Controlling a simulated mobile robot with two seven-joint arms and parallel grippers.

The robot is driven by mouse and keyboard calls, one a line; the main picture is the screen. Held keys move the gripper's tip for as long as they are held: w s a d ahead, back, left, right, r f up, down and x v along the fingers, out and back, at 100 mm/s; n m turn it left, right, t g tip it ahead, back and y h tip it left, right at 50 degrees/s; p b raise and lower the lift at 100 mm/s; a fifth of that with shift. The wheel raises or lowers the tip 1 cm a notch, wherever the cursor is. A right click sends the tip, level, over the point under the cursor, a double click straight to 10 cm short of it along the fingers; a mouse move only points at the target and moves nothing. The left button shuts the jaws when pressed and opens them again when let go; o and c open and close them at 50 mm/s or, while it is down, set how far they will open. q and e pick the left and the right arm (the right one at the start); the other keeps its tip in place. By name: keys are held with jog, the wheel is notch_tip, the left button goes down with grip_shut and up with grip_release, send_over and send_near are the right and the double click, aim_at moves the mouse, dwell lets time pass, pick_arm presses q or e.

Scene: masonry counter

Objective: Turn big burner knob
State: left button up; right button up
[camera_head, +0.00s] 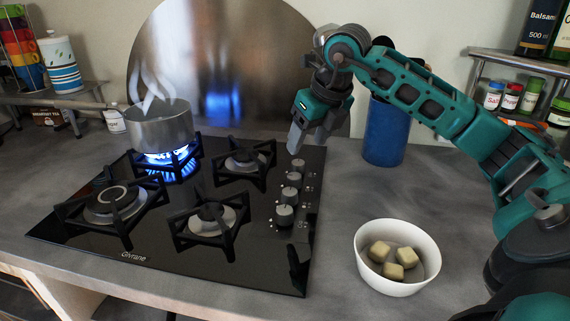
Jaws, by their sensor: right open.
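The black gas stove (150,240) lies in the counter with a column of several grey knobs along its right side. The farthest knob (298,165) is just below my right gripper in the picture; nearer ones follow, down to the front knob (284,214). I cannot tell from markings which knob is the big burner's. The large burner (112,203) at front left shows no flame. My right gripper (297,138) points down near the far end of the knobs, open and empty, apart from them as far as I can see. My left gripper is not in view.
A steaming pot (160,126) stands on the back left burner over a blue flame (172,158). A white bowl (365,240) with 3 pale cubes sits right of the stove. A blue container (386,132) stands behind my right arm. The counter between stove and bowl is clear.

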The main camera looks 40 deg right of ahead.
aim_at(295, 176)
jog(key=x, duration=0.8)
jog(key=d+x, duration=0.1)
jog(key=x, duration=0.3)
jog(key=shift+w+f, duration=0.15)
